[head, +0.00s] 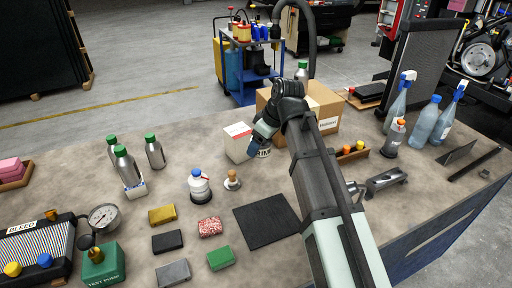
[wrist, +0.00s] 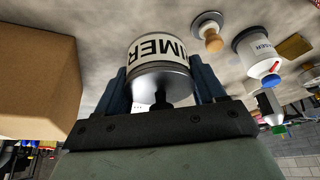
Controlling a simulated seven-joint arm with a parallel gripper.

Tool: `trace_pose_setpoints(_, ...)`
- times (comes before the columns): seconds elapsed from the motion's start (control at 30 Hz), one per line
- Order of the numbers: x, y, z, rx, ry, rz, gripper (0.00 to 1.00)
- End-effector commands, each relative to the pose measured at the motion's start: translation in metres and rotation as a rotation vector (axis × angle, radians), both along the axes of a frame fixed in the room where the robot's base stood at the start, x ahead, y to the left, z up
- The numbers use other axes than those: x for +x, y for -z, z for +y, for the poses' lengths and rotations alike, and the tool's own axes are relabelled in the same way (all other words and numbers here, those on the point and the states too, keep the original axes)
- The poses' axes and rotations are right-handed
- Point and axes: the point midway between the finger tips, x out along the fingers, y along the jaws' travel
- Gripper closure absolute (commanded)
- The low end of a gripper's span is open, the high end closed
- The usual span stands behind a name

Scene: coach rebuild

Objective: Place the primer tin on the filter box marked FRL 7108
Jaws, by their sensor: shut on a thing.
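The primer tin (wrist: 160,56), a short silver can with a cream label reading part of "PRIMER", sits between my gripper's two blue fingers (wrist: 160,92) in the wrist view. In the head view the tin (head: 265,152) is partly hidden by my gripper (head: 262,140), which is shut on it above the bench. A white box with a red marking on top (head: 238,142) stands just left of the tin. I cannot read its marking, so I cannot tell whether it is the FRL 7108 filter box. My arm hides part of the bench.
A cardboard box (head: 327,108) stands behind my gripper and also shows in the wrist view (wrist: 38,75). A wooden-handled stamp-like item (head: 232,180) and a white bottle (head: 199,185) stand in front. A black mat (head: 267,220) lies nearby, bare.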

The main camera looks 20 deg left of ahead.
Motion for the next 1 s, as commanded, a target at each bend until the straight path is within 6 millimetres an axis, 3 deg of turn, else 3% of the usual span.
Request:
trace_pose_setpoints(0.33,-0.002,-0.031,0.029,0.002,-0.037,-0.002,1.00)
trace_pose_setpoints(0.73,0.049,-0.108,0.097,0.001,-0.061,-0.001,1.00)
trace_pose_setpoints(1.0,0.066,-0.118,0.108,0.001,-0.026,0.000,1.00)
